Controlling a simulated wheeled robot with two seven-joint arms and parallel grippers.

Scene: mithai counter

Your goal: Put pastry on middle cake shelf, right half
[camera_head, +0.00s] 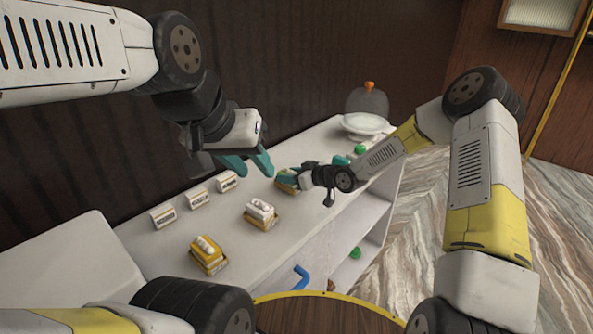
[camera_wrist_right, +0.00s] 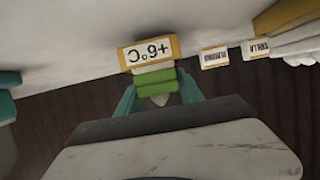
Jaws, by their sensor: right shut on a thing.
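A green-and-white pastry on a yellow holder with a "+6°C" tag is between my right fingertips in the right wrist view (camera_wrist_right: 155,84). In the head view, this pastry (camera_head: 287,187) is at the counter's back middle, partly hidden by my right gripper (camera_head: 288,178), which is shut on it. I cannot tell whether the holder touches the counter. My left gripper (camera_head: 247,165) is open and empty to the left of it. The cake shelf (camera_head: 373,218) opens on the counter's right side, below the top. Its compartments are partly hidden.
Several name cards (camera_head: 197,198) line the back. A domed cake stand (camera_head: 366,122) is at the far end. A green item (camera_head: 355,252) sits low in the shelf.

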